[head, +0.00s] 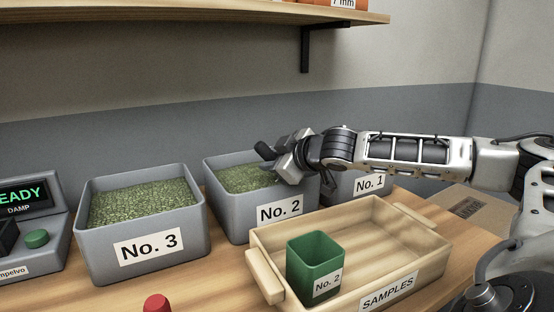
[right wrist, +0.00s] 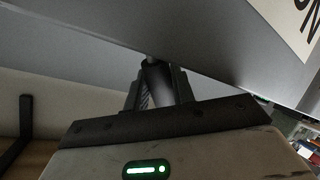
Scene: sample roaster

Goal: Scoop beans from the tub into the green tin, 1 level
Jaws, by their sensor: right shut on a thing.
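The green tin (head: 308,262), labelled No. 2, stands upright inside the wooden samples tray (head: 385,221). Grey tubs of green beans stand behind it: No. 3 (head: 100,238), No. 2 (head: 229,208) and No. 1 (head: 345,187), which is mostly hidden by my right arm. My right gripper (head: 277,154) is over the No. 2 tub. It is shut on a dark handle (right wrist: 157,82), which shows in the right wrist view with a thin metal stem at its end. The scoop's bowl is not visible. My left gripper is not in view.
A machine (head: 38,240) with a green button and a lit READY display stands at far left. A red knob (head: 156,303) is at the front edge. A shelf (head: 200,22) hangs above, and a cardboard box (head: 462,208) lies at right.

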